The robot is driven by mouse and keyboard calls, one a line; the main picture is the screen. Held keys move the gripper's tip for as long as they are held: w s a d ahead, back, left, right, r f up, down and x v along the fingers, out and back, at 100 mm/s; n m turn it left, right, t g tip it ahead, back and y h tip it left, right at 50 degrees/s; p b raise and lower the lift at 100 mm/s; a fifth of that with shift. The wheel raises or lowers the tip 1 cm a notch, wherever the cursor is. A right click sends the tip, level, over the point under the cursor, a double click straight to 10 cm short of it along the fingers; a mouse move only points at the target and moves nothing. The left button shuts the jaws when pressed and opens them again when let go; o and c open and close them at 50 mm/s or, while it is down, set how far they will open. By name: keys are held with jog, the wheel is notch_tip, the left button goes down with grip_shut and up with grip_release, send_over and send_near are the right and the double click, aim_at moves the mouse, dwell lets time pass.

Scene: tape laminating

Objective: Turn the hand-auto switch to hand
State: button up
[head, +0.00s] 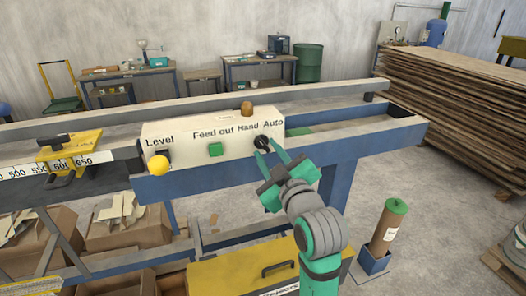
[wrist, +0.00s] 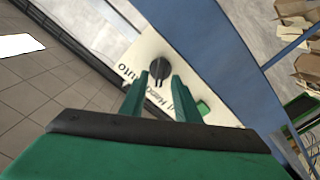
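The hand-auto switch (head: 261,142) is a black round knob at the right end of the white control panel (head: 180,135), under the words "Hand" and "Auto". In the wrist view the knob (wrist: 160,68) shows just beyond my fingertips, with a dark bar pointing down the picture. My green gripper (head: 268,148) is in front of the panel at the switch. In the wrist view my gripper (wrist: 161,80) is open, with one finger to each side of the knob's lower part. I cannot tell whether the fingers touch it.
A brown knob (head: 246,109) stands on top. The blue machine frame (head: 330,155) runs below the panel. A stack of boards (head: 450,95) stands at right.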

jog(key=v, duration=0.8)
jog(key=s+a+f+m+h, duration=0.1)
jog(key=s+f+m+h, duration=0.35)
jog(key=f, duration=0.95)
jog(key=s+a+f+m+h, duration=0.1)
jog(key=s+f+m, duration=0.55)
jog(key=f, duration=0.85)
jog(key=s+a+f+g, duration=0.1)
jog(key=s+f, duration=0.3)
jog(key=s, duration=0.9)
jog(key=s+a+f, duration=0.2)
jog(key=s+f, duration=0.3)
jog(key=s, duration=0.9)
jog(key=shift+g, duration=0.4)
jog(key=shift+s, duration=0.1)
